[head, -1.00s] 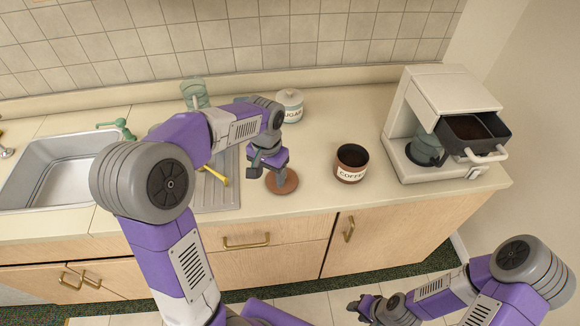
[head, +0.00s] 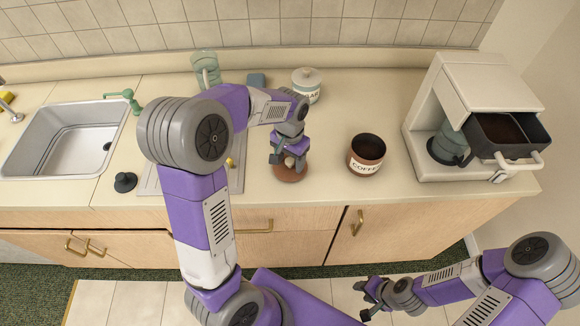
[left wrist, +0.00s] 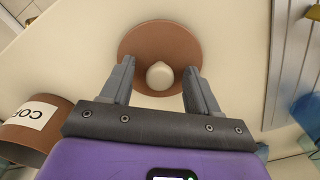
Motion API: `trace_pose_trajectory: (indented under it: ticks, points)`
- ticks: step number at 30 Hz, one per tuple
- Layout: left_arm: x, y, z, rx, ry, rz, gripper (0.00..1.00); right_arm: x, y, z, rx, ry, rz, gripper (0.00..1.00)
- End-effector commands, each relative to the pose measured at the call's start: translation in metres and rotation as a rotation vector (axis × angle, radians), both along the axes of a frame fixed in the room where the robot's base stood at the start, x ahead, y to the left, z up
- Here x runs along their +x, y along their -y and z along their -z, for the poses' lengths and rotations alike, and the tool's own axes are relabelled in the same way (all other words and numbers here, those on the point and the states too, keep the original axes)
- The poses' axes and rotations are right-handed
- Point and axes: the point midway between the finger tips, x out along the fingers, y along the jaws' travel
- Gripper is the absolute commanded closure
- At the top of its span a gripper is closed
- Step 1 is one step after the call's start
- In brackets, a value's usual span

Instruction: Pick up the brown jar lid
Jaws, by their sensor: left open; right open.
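The brown jar lid (head: 291,171) lies flat on the counter, left of the open coffee jar (head: 366,154). In the left wrist view the lid (left wrist: 134,42) is a brown disc with a pale round knob (left wrist: 160,75). My left gripper (head: 288,160) is open over the lid, and its fingers (left wrist: 158,88) stand on either side of the knob with gaps between. I cannot tell whether the fingertips touch the lid. My right gripper (head: 368,298) is open and empty, low in front of the cabinets.
A white sugar jar (head: 306,86) stands behind the lid. A coffee maker (head: 450,110) with its basket pulled out stands at the right. A sink (head: 70,140) and a dark stopper (head: 125,182) are at the left. The counter in front of the coffee jar is clear.

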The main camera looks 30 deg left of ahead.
Motion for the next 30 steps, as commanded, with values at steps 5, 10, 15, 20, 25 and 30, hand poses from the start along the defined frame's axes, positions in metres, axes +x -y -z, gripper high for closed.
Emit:
trace_pose_trajectory:
  ticks: [5,10,15,20,25,30]
  points:
    - [0.0,0.0,-0.001,0.0,0.0,0.0,0.47,0.0,0.0,0.0,0.0,0.0,0.0,0.6]
    - [0.0,0.0,-0.001,0.0,0.0,0.0,0.73,0.0,0.0,0.0,0.0,0.0,0.0,0.6]
    - [0.0,0.0,-0.001,0.0,0.0,0.0,0.99,0.0,0.0,0.0,0.0,0.0,0.0,0.6]
    - [0.0,0.0,-0.001,0.0,0.001,0.0,1.0,0.0,0.0,0.0,0.0,0.0,0.0,0.6]
    - [0.001,0.0,-0.01,0.0,0.003,0.0,1.0,0.0,0.0,-0.004,0.0,0.0,0.0,0.6]
    - [0.001,0.0,-0.043,0.0,0.006,0.0,1.0,0.0,0.0,-0.013,0.0,0.0,0.0,0.6]
